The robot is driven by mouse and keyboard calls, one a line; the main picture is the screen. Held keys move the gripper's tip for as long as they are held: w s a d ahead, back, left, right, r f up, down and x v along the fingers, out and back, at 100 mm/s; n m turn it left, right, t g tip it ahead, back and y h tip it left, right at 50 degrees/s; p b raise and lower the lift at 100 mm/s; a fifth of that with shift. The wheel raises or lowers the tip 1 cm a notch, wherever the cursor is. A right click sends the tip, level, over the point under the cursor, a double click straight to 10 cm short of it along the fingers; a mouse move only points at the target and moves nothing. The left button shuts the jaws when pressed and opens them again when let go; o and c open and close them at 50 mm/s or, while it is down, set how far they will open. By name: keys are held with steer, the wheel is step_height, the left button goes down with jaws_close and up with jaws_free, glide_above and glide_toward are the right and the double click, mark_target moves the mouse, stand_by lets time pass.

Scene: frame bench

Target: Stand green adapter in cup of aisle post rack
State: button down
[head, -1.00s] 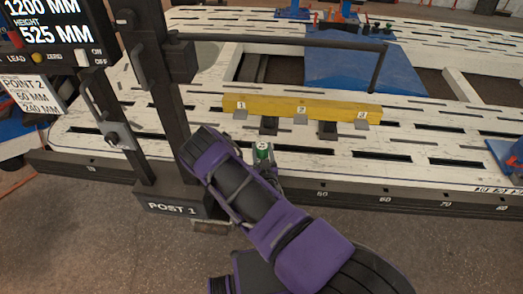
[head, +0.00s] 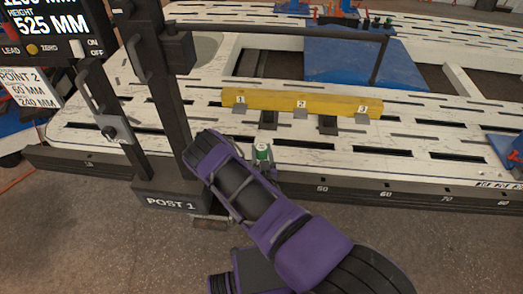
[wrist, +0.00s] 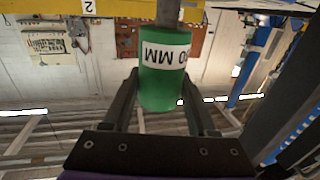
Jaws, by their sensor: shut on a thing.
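The green adapter (head: 262,153) is a short green cylinder with a white label band. My gripper (head: 263,167) is shut on it and holds it over the near edge of the white bench, right of POST 1. In the wrist view the adapter (wrist: 162,75) sits between the two dark fingers of my gripper (wrist: 160,98), and a grey stem shows at its upper end in the picture. The label reads partly "0 MM", upside down. I cannot make out the aisle post rack or its cup in these views.
The dark POST 1 (head: 167,100) stands close left of my arm, with a horizontal bar (head: 290,39) reaching right. A yellow beam (head: 270,101) numbered 1 to 3 lies beyond the adapter. A blue platform (head: 350,65) lies farther back. Floor is bare at lower left.

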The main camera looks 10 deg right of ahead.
steer(key=shift+f+b, duration=0.7)
steer(key=shift+f, duration=1.1)
steer(key=shift+f, duration=2.8)
steer(key=shift+c, duration=0.6)
jaws_free()
steer(key=shift+s, duration=0.15)
